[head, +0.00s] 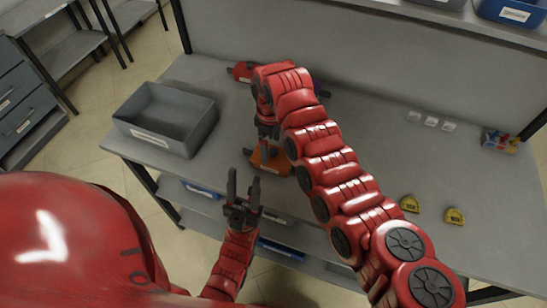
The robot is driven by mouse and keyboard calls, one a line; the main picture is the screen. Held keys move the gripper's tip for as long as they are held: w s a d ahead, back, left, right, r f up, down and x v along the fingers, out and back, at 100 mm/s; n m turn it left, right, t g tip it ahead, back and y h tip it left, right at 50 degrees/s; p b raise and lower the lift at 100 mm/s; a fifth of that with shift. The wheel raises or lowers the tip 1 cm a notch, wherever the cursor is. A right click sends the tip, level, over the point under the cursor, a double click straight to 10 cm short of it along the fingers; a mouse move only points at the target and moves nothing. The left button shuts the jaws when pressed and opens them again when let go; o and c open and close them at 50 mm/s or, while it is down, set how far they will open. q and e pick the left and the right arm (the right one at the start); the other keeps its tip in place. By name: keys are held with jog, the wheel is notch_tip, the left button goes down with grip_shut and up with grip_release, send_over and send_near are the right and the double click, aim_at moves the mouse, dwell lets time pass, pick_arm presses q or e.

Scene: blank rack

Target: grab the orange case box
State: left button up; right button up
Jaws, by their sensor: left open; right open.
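The orange case box (272,160) lies on the grey bench top near its front edge, partly hidden by my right gripper. My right gripper (267,143) hangs down over the case from above, open. My arm partly covers it, and I cannot tell whether its fingers touch the case. My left gripper (243,176) is open and empty, with its fingers pointing up the picture. It is in front of the bench's front edge, below and left of the case in the picture.
An empty grey bin (199,135) stands at the bench's left end. A red tool (241,70) lies behind my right arm. Two yellow tape measures (409,204) (454,216), white blocks (430,122) and a colourful pack (499,141) are to the right.

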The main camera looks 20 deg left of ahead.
aim_at(271, 156)
jog(key=shift+w+f, duration=0.1)
jog(key=shift+f, duration=0.4)
notch_tip(271, 156, down, 5)
jog(key=shift+r+p, duration=0.15)
jog(key=shift+p, duration=0.55)
jog(key=shift+f, duration=0.2)
jog(key=c, duration=1)
jog(key=shift+r, duration=0.1)
